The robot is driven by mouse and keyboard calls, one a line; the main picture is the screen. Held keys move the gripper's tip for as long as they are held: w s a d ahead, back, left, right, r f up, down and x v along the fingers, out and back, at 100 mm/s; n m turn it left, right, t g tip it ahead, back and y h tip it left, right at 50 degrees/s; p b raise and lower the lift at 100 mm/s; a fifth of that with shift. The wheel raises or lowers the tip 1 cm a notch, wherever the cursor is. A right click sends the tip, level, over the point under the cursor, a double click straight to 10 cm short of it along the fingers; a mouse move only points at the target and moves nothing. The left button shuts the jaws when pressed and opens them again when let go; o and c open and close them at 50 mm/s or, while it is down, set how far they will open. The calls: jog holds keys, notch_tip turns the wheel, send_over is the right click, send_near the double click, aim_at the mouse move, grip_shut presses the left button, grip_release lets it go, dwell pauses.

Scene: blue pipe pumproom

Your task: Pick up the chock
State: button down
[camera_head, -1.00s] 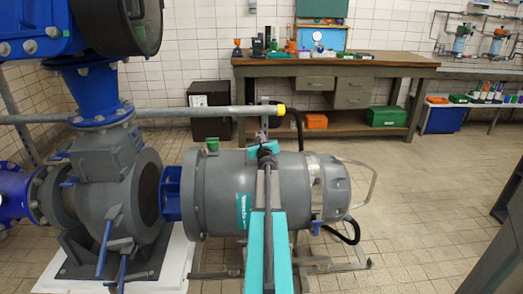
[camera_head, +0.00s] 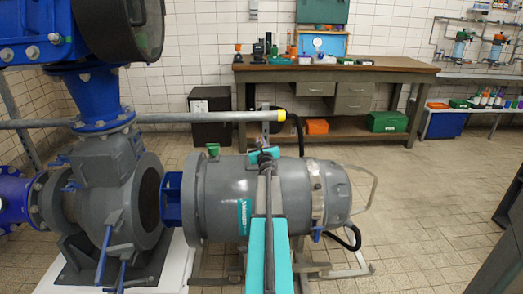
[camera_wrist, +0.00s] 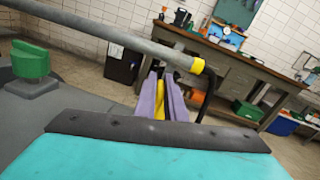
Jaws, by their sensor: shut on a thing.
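The chock (camera_wrist: 160,96) shows as a narrow yellow piece in the wrist view, between the two light purple fingers of my gripper (camera_wrist: 160,90). My gripper is shut on it. The fingers hide most of its shape. In the head view my teal arm reaches forward over the grey motor housing, and the arm hides the fingers and the chock.
A grey pipe with a yellow end (camera_head: 280,115) runs across, close to my gripper. The grey motor (camera_head: 220,195) lies under my arm, beside the blue-and-grey pump (camera_head: 110,185). A workbench (camera_head: 335,72) stands behind. Open tiled floor (camera_head: 420,190) lies to the right.

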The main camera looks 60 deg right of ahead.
jog(key=shift+r+p, duration=0.45)
jog(key=shift+r, duration=0.45)
notch_tip(320, 180, up, 2)
jog(key=shift+r+p, duration=0.1)
jog(key=shift+p, duration=0.45)
jog(key=s+a, duration=0.3)
jog(key=s, duration=0.4)
jog(key=s+a+r+p, duration=0.1)
jog(key=s+a, duration=0.3)
jog(key=s, duration=0.3)
jog(key=shift+a, duration=0.25)
jog(key=shift+s, duration=0.1)
